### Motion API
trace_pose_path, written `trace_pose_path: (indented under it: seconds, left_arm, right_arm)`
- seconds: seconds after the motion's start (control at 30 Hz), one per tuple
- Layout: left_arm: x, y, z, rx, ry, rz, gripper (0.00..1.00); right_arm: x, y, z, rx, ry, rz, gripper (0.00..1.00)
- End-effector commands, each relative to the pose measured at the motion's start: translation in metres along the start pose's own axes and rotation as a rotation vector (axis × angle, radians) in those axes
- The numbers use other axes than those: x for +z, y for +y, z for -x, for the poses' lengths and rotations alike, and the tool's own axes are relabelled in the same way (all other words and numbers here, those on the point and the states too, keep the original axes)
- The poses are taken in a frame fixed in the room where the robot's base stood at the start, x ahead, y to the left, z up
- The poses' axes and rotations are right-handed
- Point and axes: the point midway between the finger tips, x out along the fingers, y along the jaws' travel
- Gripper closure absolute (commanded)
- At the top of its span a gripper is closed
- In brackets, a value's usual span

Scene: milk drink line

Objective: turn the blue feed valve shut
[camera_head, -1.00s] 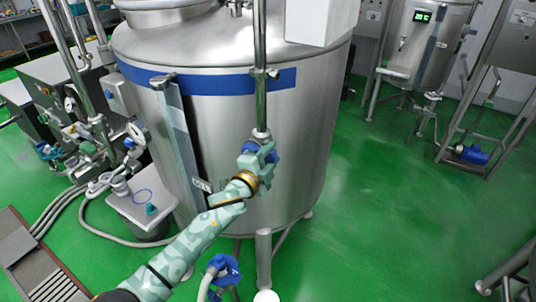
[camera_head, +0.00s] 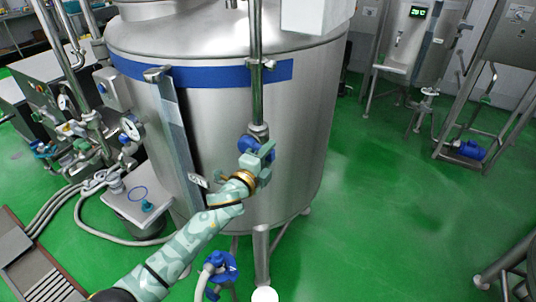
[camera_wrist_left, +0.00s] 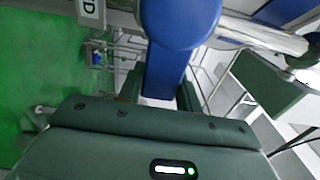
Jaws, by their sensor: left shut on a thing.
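The blue feed valve (camera_head: 246,143) sits on the vertical steel pipe in front of the large steel tank. My left gripper (camera_head: 262,157) reaches it from the lower left and covers part of it. In the left wrist view, the valve's blue handle (camera_wrist_left: 178,38) runs down between the jaws of my left gripper (camera_wrist_left: 160,100), which is shut on it. A white label (camera_wrist_left: 90,10) ending in "D" hangs beside the handle. My right gripper is not in view.
The steel tank (camera_head: 225,130) with a blue band stands right behind the valve. Another blue valve (camera_head: 218,268) with a hose is low at the front. Pipes and gauges (camera_head: 100,140) crowd the left. Green floor (camera_head: 400,220) is open on the right.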

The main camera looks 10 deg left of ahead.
Motion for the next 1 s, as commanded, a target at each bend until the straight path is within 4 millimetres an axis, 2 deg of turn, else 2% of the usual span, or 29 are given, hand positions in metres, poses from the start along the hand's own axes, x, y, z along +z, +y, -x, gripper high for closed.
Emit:
trace_pose_path:
  seconds: [0.07, 0.1, 0.17, 0.43, 0.57, 0.67, 1.0]
  left_arm:
    - [0.0, 0.003, 0.001, 0.005, -0.001, -0.01, 1.0]
    - [0.0, 0.003, 0.001, 0.005, -0.002, -0.01, 0.57]
    - [0.0, 0.003, 0.001, 0.005, -0.002, -0.009, 0.44]
    - [0.0, 0.002, 0.001, 0.003, -0.001, -0.005, 0.44]
    - [0.001, 0.002, 0.011, 0.005, -0.002, -0.005, 0.44]
    - [0.0, 0.002, 0.03, 0.005, -0.001, -0.005, 0.44]
    - [-0.001, 0.004, 0.121, 0.007, 0.0, -0.005, 0.44]
  right_arm:
    - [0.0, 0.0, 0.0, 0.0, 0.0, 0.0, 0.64]
    - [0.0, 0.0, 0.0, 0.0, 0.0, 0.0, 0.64]
    - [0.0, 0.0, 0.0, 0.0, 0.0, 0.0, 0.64]
    - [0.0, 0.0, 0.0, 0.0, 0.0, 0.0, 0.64]
    - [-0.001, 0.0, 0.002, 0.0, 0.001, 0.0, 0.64]
    - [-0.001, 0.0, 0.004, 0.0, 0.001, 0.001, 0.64]
    - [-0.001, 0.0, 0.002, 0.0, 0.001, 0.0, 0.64]
